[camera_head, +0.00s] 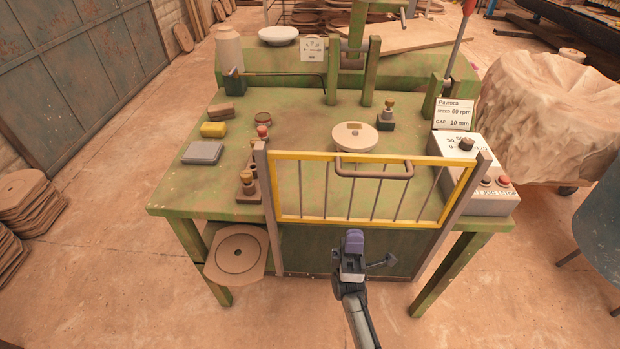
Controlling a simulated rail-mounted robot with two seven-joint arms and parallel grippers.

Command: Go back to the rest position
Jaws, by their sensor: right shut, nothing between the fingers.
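My right gripper (354,239) is shut and empty. In the head view it shows in front of the green press table, below the yellow-framed guard (376,157). Its arm comes up from the bottom edge. It appears apart from the guard's grey handle (374,173), which is higher in the picture. My left gripper is not in view.
The green table (190,185) carries a white round disc (355,137), a yellow sponge (213,129), a grey box (203,152) and a control box (480,185) with knobs. A blue chair (603,215) stands at right. The floor in front is clear.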

